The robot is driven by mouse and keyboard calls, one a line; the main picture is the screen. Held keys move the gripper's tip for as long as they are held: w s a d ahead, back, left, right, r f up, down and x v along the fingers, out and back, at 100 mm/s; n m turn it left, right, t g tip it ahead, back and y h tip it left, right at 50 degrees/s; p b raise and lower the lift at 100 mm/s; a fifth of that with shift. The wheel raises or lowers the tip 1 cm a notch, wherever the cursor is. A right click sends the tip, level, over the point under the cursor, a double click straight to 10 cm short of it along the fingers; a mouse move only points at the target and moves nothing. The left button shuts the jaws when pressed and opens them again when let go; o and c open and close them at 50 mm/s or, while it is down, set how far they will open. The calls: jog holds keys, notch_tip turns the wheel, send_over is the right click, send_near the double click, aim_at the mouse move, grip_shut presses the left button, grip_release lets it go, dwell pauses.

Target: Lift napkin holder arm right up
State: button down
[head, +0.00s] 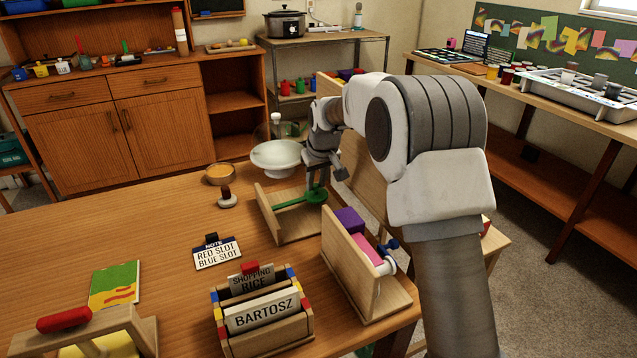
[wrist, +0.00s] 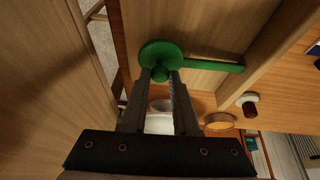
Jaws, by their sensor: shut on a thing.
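The napkin holder (head: 268,228) is a wooden tray with upright walls, standing at the back right of the table. Its green arm (head: 290,203) lies across it, with a round green disc at the right end. In the wrist view the green arm (wrist: 215,65) runs from the disc toward the right wall. My gripper (head: 317,186) is above the disc, pointing down. In the wrist view my gripper (wrist: 160,76) is shut on a small green knob on the disc. The fingers partly hide the knob.
A second wooden holder (head: 345,265) with purple and pink pieces stands close in front. A card box (head: 265,335) stands in front. The table's left middle is clear.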

jog(key=s+a+r+n+t+h+b, duration=0.1)
jog(key=s+a+r+n+t+h, duration=0.1)
jog(key=a+h, duration=0.4)
jog(key=s+a+r+n+t+h+b, duration=0.2)
jog(key=s+a+r+t+h, duration=0.2)
jog(key=a+h, duration=0.3)
jog(key=a+t, duration=0.1)
jog(key=a, duration=0.2)
jog(key=shift+s+r+t, duration=0.2)
jog(key=shift+s+t, duration=0.1)
jog(key=shift+s, duration=0.05)
jog(key=shift+f, duration=0.15)
dwell(0.3)
jog(key=c, duration=0.7)
grip_release()
jog(key=shift+o, duration=0.2)
